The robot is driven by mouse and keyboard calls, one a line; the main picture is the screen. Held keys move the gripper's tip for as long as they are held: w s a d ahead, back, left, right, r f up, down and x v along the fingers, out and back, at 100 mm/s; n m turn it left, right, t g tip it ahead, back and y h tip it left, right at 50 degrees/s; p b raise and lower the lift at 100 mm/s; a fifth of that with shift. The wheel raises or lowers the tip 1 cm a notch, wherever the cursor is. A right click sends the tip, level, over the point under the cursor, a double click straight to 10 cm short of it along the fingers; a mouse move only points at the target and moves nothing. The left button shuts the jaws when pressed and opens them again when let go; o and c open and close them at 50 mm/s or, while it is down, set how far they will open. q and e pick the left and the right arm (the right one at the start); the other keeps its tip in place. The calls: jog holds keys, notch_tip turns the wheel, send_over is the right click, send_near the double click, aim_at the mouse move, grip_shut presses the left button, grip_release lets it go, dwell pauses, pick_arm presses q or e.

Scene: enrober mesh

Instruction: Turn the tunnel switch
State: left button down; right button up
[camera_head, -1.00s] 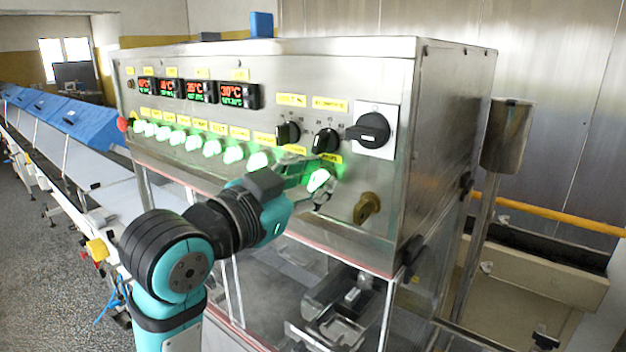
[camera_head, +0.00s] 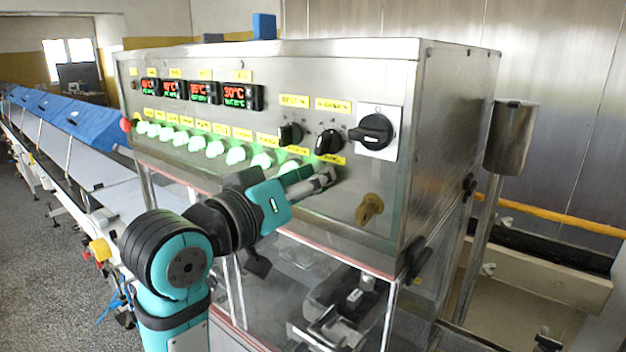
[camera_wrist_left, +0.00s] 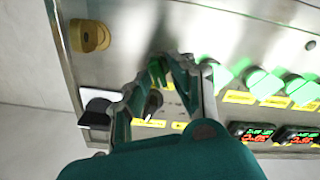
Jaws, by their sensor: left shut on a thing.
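A row of green switches runs along the steel control panel (camera_head: 385,220) in the head view. My left gripper (camera_head: 326,176) is at the right end of this row, shut on the end switch, taken as the tunnel switch; its label is too small to read. The fingers hide this switch in the head view. In the left wrist view the tunnel switch (camera_wrist_left: 157,72) shows dark green between the fingertips of the left gripper (camera_wrist_left: 168,62), darker than the bright green switches beside it. My right gripper is not in view.
Two black selector knobs (camera_head: 328,142) and a larger black rotary switch (camera_head: 374,131) sit just above the gripper. A brass key switch (camera_head: 369,208) is to its right. Temperature displays (camera_head: 202,91) are at the upper left.

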pick_arm(q)
jog(key=shift+n, duration=0.6)
jog(key=c, duration=1.4)
grip_release()
jog(key=shift+o, duration=0.2)
jog(key=shift+a, duration=0.1)
jog(key=v, duration=0.7)
jog(key=shift+s, duration=0.15)
jog(key=shift+a, duration=0.1)
